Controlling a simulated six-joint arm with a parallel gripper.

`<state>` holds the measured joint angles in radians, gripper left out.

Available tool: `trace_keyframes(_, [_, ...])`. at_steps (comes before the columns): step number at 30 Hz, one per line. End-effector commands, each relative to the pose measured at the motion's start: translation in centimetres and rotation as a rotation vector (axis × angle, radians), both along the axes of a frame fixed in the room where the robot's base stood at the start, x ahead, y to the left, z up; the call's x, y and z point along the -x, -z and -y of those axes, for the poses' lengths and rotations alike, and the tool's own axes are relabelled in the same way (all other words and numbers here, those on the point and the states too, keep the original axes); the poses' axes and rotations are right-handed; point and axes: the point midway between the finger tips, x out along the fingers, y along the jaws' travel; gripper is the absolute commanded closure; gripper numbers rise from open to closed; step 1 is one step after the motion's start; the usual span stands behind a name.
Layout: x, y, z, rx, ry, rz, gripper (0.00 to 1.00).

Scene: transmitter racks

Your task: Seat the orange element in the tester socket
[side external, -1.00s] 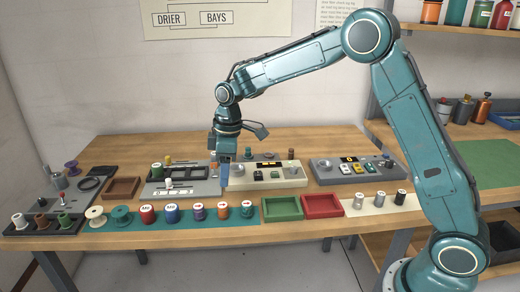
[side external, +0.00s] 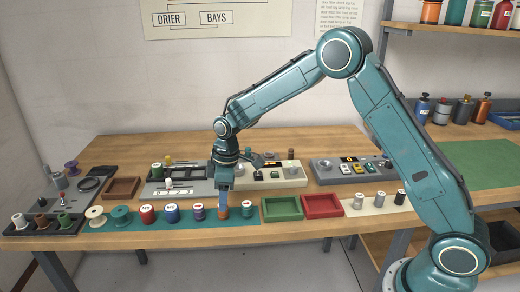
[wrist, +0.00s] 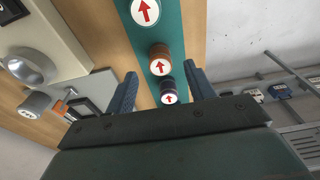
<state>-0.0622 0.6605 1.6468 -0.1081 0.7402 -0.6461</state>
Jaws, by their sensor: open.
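The orange element (side external: 223,213) stands upright in the row of spool-like elements on the teal strip. In the wrist view it is the orange-brown one (wrist: 159,57) with a red arrow on its white top. My gripper (side external: 224,204) is open and points down just above it; the wrist view shows the fingers (wrist: 161,76) apart, with nothing held. A cream unit (side external: 290,178) behind the row has a round metal socket (wrist: 30,66), seen in the wrist view.
A purple element (side external: 198,212) and a teal one (side external: 247,210) stand close on either side. Green (side external: 282,219) and red (side external: 323,216) trays lie to the right. A grey unit (side external: 345,180) stands behind them. Bare wood lies behind the units.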

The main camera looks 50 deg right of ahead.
Motion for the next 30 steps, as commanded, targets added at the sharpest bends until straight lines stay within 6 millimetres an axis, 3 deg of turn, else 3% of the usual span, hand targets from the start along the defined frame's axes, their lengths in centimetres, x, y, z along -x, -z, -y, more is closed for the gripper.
trace_keyframes(4, [0.0, 1.8, -0.2, 0.001, 0.000, -0.004, 0.46])
trace_keyframes(9, [-0.2, 2.8, -0.3, 0.001, -0.001, -0.001, 0.46])
trace_keyframes(24, [-0.2, 2.8, -0.3, 0.001, 0.000, 0.000, 0.46])
trace_keyframes(30, [-0.2, 2.8, -0.3, 0.001, 0.000, -0.001, 0.85])
